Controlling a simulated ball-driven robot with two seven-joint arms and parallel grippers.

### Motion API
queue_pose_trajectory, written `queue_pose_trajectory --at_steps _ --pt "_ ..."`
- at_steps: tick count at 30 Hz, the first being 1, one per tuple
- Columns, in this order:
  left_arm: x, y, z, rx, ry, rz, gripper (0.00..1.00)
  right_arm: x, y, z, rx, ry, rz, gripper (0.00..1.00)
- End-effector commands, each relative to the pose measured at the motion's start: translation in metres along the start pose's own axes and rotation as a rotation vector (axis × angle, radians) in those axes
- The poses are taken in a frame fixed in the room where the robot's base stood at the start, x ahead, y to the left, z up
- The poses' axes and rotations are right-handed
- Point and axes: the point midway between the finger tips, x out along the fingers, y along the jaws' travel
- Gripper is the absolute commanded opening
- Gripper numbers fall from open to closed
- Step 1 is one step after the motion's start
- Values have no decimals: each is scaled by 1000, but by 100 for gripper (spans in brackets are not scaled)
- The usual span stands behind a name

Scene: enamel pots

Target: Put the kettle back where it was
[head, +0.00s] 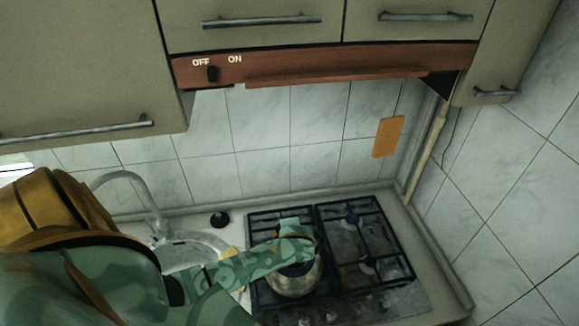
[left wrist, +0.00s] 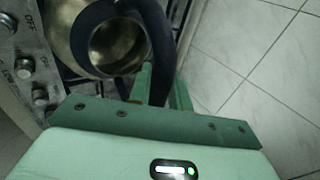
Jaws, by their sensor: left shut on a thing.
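The kettle (head: 294,281) is a round metal pot with a dark top. In the head view it is at the front of the left half of the gas stove (head: 365,250); I cannot tell whether it touches the grate. My left gripper (head: 296,233) is above the kettle and hides part of its top. In the left wrist view the kettle (left wrist: 62,20) is at the top left, and its dark curved handle (left wrist: 157,35) runs down between the fingers of my left gripper (left wrist: 161,88), which is shut on it. My right gripper is not in view.
The right grate (head: 352,222) of the stove is empty. A sink with a curved tap (head: 128,177) lies to the left, with a small black round thing (head: 220,219) between. A red-brown hood (head: 330,66) hangs above, and an orange board (head: 388,137) hangs on the tiled wall.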

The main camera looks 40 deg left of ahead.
Motion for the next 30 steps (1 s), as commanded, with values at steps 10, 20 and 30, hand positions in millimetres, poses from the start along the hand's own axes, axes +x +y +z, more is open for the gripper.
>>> queue_pose_trajectory --at_steps 10,20,30 --pt "6 5 0 -1 0 0 34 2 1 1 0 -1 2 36" --pt "4 4 0 0 0 0 41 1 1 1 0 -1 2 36" --pt "-54 1 0 -4 3 4 41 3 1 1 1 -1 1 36"
